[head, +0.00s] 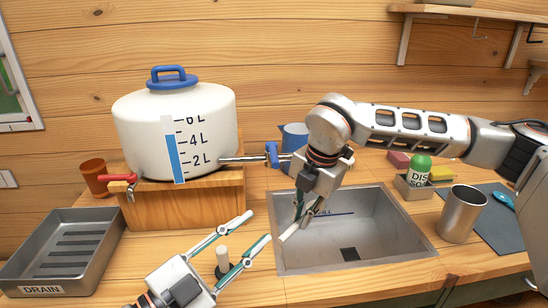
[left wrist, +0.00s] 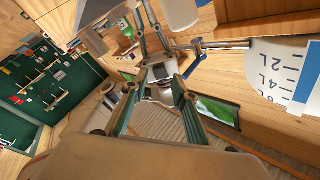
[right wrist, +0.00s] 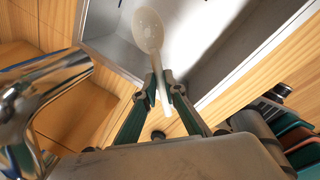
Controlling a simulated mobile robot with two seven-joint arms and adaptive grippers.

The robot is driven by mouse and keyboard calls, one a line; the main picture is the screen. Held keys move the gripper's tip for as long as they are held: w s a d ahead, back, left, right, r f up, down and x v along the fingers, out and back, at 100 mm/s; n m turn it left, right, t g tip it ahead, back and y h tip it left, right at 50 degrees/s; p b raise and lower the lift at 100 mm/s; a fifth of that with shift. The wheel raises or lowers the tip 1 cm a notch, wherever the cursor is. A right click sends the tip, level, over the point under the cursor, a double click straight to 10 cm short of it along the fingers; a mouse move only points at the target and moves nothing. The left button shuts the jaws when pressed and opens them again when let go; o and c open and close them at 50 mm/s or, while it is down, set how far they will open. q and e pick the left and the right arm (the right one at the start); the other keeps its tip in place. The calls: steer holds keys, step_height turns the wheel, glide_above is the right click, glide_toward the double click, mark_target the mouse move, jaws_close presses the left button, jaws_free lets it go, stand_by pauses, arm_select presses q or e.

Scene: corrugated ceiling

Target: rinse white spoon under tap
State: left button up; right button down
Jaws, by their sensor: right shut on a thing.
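The white spoon (right wrist: 149,30) is held by its handle in my right gripper (right wrist: 161,88), its bowl beyond the fingertips, over the sink. In the head view, a pale part of the spoon (head: 289,233) shows at my right gripper (head: 305,213), above the sink's left side. The tap is a metal pipe with a blue handle (head: 271,154) on the white tank (head: 135,125); its outlet is hidden behind my right arm. I see no water running. My left gripper (head: 259,226) is open and empty above the counter, left of the sink.
The metal sink (head: 395,225) is set into the counter. A small white peg on a black base (head: 223,262) stands beside my left gripper. A drain tray (head: 62,245) is at left.

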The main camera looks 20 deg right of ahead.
mark_target(275, 154)
arm_select(q)
steer(key=w+a+r+m+y, duration=0.1)
steer(key=w+r+m+y, duration=0.3)
steer(key=r+m, duration=0.6)
steer(key=x, duration=1.2)
steer(key=shift+w+a, duration=0.1)
steer(key=shift+w, duration=0.1)
jaws_close()
